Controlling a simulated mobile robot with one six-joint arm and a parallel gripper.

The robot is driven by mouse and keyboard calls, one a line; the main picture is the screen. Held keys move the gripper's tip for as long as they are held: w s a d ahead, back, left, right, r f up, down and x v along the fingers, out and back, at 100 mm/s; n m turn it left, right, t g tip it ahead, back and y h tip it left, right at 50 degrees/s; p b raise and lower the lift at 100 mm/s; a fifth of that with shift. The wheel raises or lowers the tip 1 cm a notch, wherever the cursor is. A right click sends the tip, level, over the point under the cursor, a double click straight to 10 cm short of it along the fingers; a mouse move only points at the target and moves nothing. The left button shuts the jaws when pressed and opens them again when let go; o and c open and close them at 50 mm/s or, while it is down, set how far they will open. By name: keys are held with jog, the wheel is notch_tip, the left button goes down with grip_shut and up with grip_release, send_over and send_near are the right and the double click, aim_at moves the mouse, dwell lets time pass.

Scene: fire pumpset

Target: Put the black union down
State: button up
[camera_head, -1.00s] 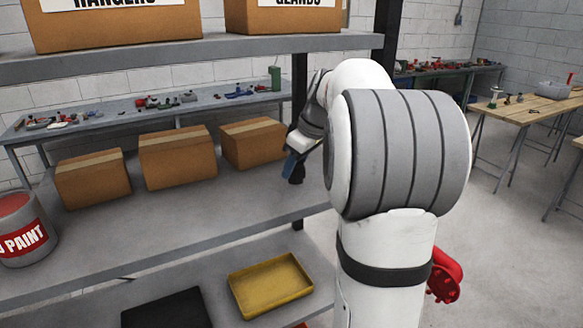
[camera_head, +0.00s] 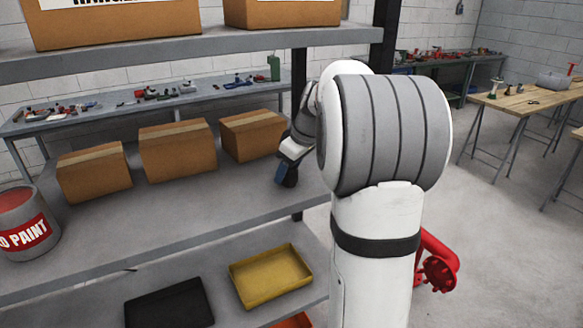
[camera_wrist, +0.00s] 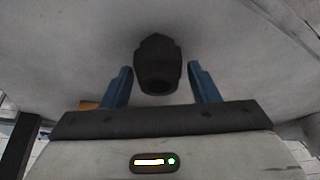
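The black union (camera_wrist: 157,65) sits between the two blue fingers of my gripper (camera_wrist: 160,76) in the wrist view, with its dark rounded end toward the camera. In the head view my gripper (camera_head: 283,174) points down over the right part of the grey middle shelf (camera_head: 215,203). The union's dark end shows just below the fingers. Whether it touches the shelf cannot be told.
Three cardboard boxes (camera_head: 178,150) stand along the back of this shelf, the nearest just left of my gripper. A paint can (camera_head: 25,225) stands at the left. A yellow tray (camera_head: 270,276) and a black tray (camera_head: 168,303) lie on the shelf below. The middle shelf's front is clear.

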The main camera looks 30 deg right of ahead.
aim_at(294, 168)
jog(key=shift+o, duration=0.7)
jog(key=shift+s+d+r, duration=0.1)
jog(key=shift+d+r, duration=0.05)
jog(key=shift+r, duration=0.4)
jog(key=b+v, duration=0.1)
jog(key=v, duration=0.2)
jog(key=shift+r, duration=0.15)
jog(key=s+d+b, duration=0.3)
jog(key=s+d, duration=0.4)
jog(key=s, duration=0.4)
jog(key=s+a+f+m+h, duration=0.1)
jog(key=s+a+f+m, duration=0.1)
jog(key=a, duration=0.5)
jog(key=s+a+f+m, duration=0.1)
jog(key=s+a+f, duration=0.1)
jog(key=a, duration=0.6)
jog(key=s+a+f+m+h, duration=0.1)
jog(key=s+a+f+m, duration=0.2)
jog(key=s+a+f, duration=0.4)
jog(key=s+f, duration=0.1)
jog(key=s, duration=0.2)
jog(key=shift+s+a+f+g, duration=0.25)
jog(key=shift+a+f+g, duration=0.05)
jog(key=shift+a, duration=0.05)
